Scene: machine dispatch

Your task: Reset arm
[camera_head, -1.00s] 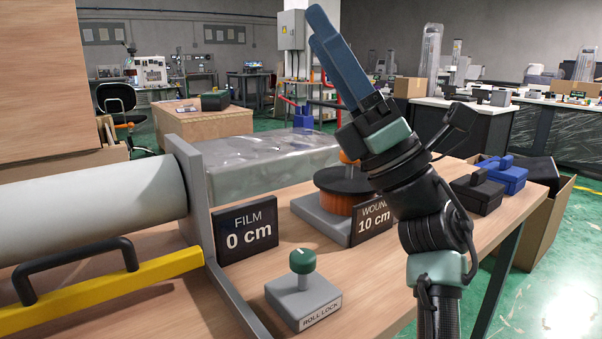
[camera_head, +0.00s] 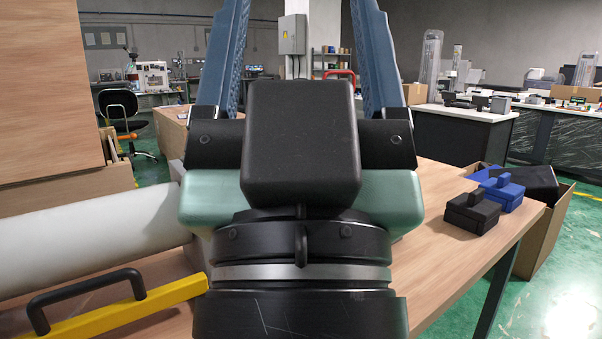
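My gripper (camera_head: 298,40) is large in the middle of the view, close to the camera and pointing up. Its two blue fingers stand wide apart with nothing between them, so it is open and empty. My wrist and the gripper's black body hide the middle of the workbench (camera_head: 440,185). The white film roll (camera_head: 90,222) lies at the left, its right end partly hidden by the gripper. The yellow bar (camera_head: 120,310) with a black handle (camera_head: 85,288) lies in front of the roll.
A black box (camera_head: 472,212) and a blue box (camera_head: 502,192) with handles sit on the bench's right side. An open cardboard box (camera_head: 545,235) stands beyond its right edge. A wooden panel (camera_head: 50,90) rises at the left. Green floor is clear at the lower right.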

